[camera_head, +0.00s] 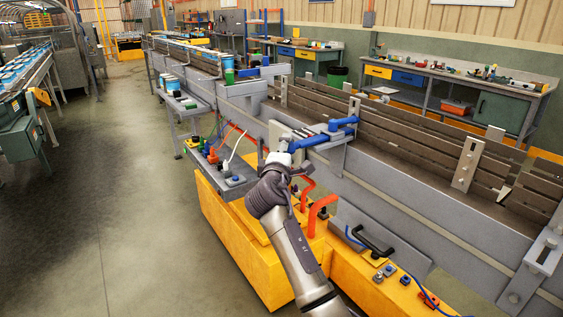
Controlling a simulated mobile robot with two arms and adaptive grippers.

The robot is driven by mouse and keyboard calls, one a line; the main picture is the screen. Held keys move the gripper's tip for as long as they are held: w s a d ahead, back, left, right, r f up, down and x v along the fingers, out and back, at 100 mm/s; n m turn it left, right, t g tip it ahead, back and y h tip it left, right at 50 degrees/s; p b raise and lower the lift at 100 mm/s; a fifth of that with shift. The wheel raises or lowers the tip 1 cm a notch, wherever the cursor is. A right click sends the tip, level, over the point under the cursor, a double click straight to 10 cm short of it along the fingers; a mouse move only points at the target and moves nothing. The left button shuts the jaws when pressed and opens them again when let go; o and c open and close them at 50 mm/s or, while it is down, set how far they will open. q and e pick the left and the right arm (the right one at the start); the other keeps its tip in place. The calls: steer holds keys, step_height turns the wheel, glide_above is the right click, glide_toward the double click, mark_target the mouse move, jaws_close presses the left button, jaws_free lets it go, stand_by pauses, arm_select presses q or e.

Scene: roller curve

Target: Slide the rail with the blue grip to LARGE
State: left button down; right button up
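A blue grip (309,142) shows near the centre, on a grey bracket at the near side wall of the conveyor (405,190). A second blue bar (345,121) sits just behind it. My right gripper (278,160) is at the near left end of the blue grip, touching or very close to it. Its fingers are small and partly hidden by my wrist, so I cannot tell if they are closed on the grip. Brown guide rails run along the conveyor. I cannot read any LARGE marking. My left gripper is not in view.
Orange bent pipes (318,212) rise from the yellow base (245,240) close to my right arm. A black handle (372,241) and several small buttons lie to the right. A grey control panel (232,179) stands left of my wrist. The floor at left is clear.

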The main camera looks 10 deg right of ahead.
steer(key=v, duration=1)
steer(key=shift+s+a, duration=0.2)
steer(key=shift+s, duration=0.1)
steer(key=shift+r, duration=0.1)
step_height(320, 180, down, 25)
steer(key=a+g+y, duration=0.2)
steer(key=g+y, duration=0.1)
steer(key=y, duration=0.1)
steer(key=s+d+f+m+g+y, duration=0.1)
steer(key=s+f+g, duration=0.1)
steer(key=s+f, duration=0.7)
steer(key=s+d+f+m+g+y, duration=0.15)
steer(key=s+f, duration=0.25)
steer(key=f, duration=0.9)
steer(key=s+f+g+y, duration=0.1)
steer(key=s+f+g, duration=0.2)
steer(key=s+f, duration=0.6)
steer(key=s+d+f+m+g, duration=0.2)
steer(key=s+f, duration=0.4)
steer(key=s, duration=0.6)
steer(key=s+d+f+m+g, duration=0.2)
steer(key=s+f, duration=0.4)
steer(key=s, duration=0.6)
steer(key=s+d+f+m+g, duration=0.2)
steer(key=s+d+f+m, duration=0.2)
steer(key=s, duration=0.8)
step_height(320, 180, down, 2)
steer(key=shift+s+d, duration=0.15)
steer(key=shift+d, duration=0.15)
